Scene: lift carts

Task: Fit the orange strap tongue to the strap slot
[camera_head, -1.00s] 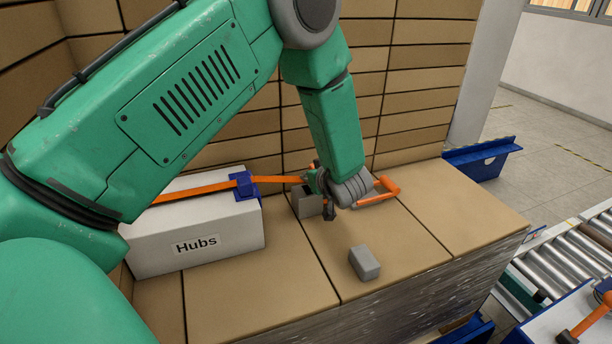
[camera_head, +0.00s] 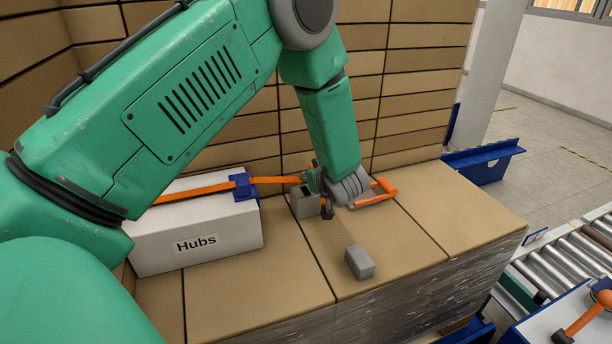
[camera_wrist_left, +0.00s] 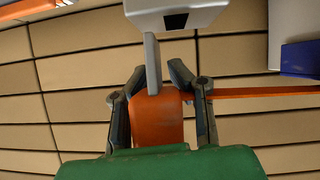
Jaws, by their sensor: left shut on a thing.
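My left gripper (camera_head: 318,190) is shut on the orange strap tongue (camera_wrist_left: 158,120), which has a thin grey plate (camera_wrist_left: 152,65) sticking out past the fingertips. The orange strap (camera_head: 272,181) runs from the tongue to the blue buckle (camera_head: 243,184) on the white Hubs box (camera_head: 205,252). A grey block with a dark strap slot (camera_head: 303,206) stands on the cartons just beside the fingers. In the left wrist view the slot block (camera_wrist_left: 200,12) is just ahead of the plate, whose end reaches its edge; I cannot tell whether they touch. My right gripper is not in view.
A loose grey block (camera_head: 360,263) lies on the carton tops in front. An orange handle (camera_head: 384,192) is just right of my gripper. Stacked cartons (camera_head: 425,85) form a wall behind. A blue tray (camera_head: 483,162) and roller conveyor (camera_head: 560,260) are at the right.

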